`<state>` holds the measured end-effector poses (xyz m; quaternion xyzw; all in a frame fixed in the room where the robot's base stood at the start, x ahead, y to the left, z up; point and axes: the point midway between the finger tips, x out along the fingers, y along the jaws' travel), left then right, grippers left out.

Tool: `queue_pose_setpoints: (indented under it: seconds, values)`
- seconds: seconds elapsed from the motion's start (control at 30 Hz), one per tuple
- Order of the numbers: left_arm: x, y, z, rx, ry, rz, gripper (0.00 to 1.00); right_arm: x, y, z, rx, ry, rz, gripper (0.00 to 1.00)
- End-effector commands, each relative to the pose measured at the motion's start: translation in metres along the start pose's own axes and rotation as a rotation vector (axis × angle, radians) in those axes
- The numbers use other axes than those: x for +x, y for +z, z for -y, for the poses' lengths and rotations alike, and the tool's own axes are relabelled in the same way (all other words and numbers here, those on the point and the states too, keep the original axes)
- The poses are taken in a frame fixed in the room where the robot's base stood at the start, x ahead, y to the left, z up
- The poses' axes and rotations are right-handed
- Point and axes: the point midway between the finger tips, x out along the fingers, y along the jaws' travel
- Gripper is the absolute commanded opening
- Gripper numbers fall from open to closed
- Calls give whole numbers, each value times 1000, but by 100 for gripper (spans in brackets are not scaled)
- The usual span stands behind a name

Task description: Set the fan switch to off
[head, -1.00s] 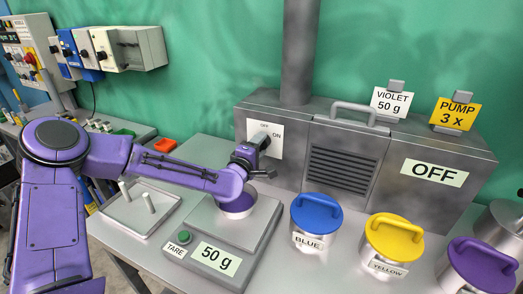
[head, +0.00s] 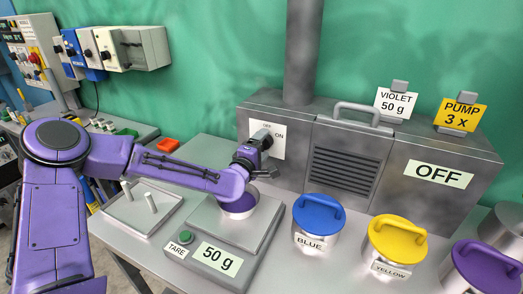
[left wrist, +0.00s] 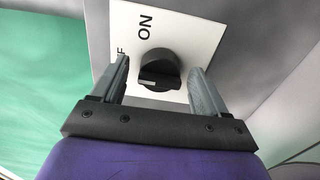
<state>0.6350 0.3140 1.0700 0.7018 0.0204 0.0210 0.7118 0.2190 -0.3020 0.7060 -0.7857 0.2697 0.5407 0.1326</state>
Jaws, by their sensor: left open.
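The fan switch is a black rotary knob (left wrist: 158,72) on a white plate (left wrist: 185,30), which also shows on the grey fan box in the head view (head: 279,151). The plate reads ON, with OFF partly hidden by a finger in the left wrist view. A pale mark on the knob lies at its left, toward the OFF lettering. My left gripper (left wrist: 158,66) is open, with one finger on each side of the knob. In the head view, the left gripper (head: 264,153) hides the knob. A sign (head: 438,174) on the box reads OFF. My right gripper is not in view.
A scale (head: 202,254) reading 50 g stands below my left forearm, with a cup (head: 240,212) on it. Blue (head: 319,213), yellow (head: 398,241) and purple (head: 487,268) lidded pots stand at the right. A metal tray (head: 128,222) with upright pegs is at the left.

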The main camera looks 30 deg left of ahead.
Motion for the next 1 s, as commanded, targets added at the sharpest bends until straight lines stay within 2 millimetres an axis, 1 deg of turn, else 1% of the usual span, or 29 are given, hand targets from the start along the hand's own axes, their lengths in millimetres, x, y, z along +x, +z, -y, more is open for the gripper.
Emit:
queue_pose_setpoints:
  seconds: [0.07,0.23,0.33,0.4,0.5,0.63,1.0]
  values:
    - [-10,0,1,-4,1,0,74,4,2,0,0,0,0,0]
    - [-52,1,1,-8,3,2,74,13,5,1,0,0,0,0]
    - [-74,1,0,-7,3,2,74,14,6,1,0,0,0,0]
    - [-85,0,-1,-5,4,1,74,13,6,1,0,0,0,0]
    - [-96,1,0,-3,1,1,74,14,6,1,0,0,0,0]
    - [-101,1,0,-3,0,1,74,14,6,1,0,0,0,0]
    - [-101,1,0,-2,0,1,74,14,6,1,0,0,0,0]
